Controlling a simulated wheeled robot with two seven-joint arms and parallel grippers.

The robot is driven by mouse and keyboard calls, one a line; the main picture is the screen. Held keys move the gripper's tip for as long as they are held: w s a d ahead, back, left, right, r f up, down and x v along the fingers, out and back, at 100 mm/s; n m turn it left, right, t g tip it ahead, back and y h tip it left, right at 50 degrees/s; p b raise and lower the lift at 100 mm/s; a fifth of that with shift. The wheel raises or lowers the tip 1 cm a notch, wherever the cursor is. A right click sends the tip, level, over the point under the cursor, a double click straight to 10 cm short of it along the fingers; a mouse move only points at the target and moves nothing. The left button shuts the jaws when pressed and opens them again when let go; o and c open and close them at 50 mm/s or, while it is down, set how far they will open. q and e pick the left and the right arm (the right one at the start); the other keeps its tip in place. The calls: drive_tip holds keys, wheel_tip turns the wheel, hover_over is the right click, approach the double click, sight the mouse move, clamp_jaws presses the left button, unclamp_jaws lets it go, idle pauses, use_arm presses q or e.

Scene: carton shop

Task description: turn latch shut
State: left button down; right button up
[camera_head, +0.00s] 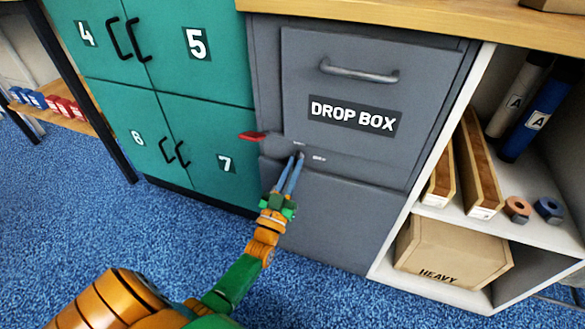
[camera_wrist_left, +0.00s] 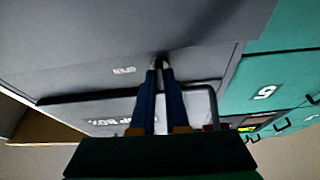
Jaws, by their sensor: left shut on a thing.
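The latch (camera_head: 254,137) is on the front of the grey drop box (camera_head: 345,190). Its red end points left toward the green lockers, and its grey part runs right toward my fingertips. My left gripper (camera_head: 296,157) is at the right part of the latch, below the "DROP BOX" label, with its two blue fingers close together. In the left wrist view, the gripper (camera_wrist_left: 160,66) is shut at a small dark part against the grey front, beside an "OPEN" mark (camera_wrist_left: 124,70). The fingers hide most of what they hold. My right gripper is not in view.
Green lockers (camera_head: 190,90) with black handles stand at the left. The drop box door handle (camera_head: 358,73) is above the latch. Blue carpet in front is clear.

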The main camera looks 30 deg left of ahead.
use_arm(q)
drive_tip(key=shift+n+y, duration=0.4)
drive_tip(key=shift+n, duration=0.2)
drive_tip(key=c, duration=0.9)
unclamp_jaws()
drive_tip(key=shift+s+d+f, duration=0.1)
drive_tip(key=shift+s+f, duration=0.05)
drive_tip(key=shift+s, duration=0.1)
drive_tip(key=v, duration=0.6)
drive_tip(key=shift+s+d+p, duration=0.1)
drive_tip(key=shift+s+p, duration=0.2)
drive_tip(key=shift+p, duration=0.05)
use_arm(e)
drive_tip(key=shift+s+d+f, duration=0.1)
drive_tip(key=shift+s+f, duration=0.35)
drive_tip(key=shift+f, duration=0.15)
